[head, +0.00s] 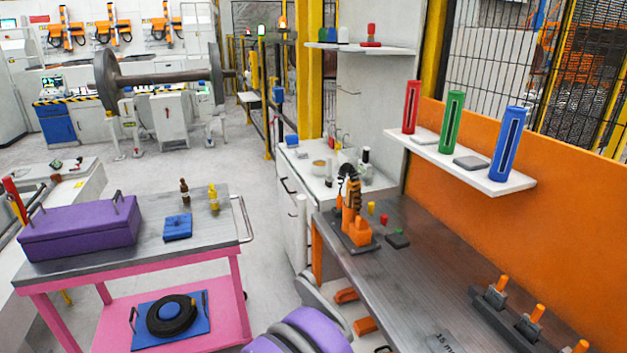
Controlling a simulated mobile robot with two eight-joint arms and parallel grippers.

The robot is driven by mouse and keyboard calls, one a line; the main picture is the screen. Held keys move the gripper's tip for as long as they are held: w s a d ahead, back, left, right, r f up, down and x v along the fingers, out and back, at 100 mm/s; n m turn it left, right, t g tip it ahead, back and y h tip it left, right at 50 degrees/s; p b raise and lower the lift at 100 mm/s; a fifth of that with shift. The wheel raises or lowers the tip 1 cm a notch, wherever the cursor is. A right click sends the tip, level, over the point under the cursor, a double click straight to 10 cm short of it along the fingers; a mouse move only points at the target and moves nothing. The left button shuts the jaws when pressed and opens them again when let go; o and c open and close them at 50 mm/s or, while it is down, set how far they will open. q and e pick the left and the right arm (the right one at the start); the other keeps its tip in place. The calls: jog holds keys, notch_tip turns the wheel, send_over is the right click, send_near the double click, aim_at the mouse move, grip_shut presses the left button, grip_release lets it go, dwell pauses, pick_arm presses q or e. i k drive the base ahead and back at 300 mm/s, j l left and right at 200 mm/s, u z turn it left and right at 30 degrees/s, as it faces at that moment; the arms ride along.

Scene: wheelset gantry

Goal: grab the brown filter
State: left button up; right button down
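A small dark brown bottle-shaped item (184,191) stands upright near the back edge of the pink cart's grey top. It is the clearest brown thing in view, but it is too small for me to tell whether it is the filter. A yellow item of similar shape (214,198) stands to its right. Neither of my grippers shows in the head view, so nothing is seen touching the brown item.
The pink cart (240,283) also carries a purple toolbox (80,230) and a blue pad (177,228). A grey workbench (410,270) stands at right, with a shelf (455,165) of red, green and blue holders above. Open floor lies behind the cart.

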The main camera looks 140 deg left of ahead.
aim_at(185, 193)
jog(key=u, duration=5.45)
jog(key=i+u, duration=0.2)
jog(key=u, duration=0.15)
jog(key=i+l+u, duration=0.2)
jog(key=u, duration=0.2)
jog(key=i+l+u, duration=0.15)
jog(key=u, duration=0.2)
jog(key=i+l+u, duration=0.1)
jog(key=i+l, duration=0.15)
jog(key=i+l+u, duration=0.1)
jog(key=i+l, duration=0.15)
jog(key=l, duration=0.15)
jog(key=i+l+u, duration=0.1)
jog(key=l, duration=0.3)
jog(key=i+l, duration=0.5)
jog(key=l, duration=0.25)
jog(key=i+l, duration=0.2)
jog(key=l, duration=0.15)
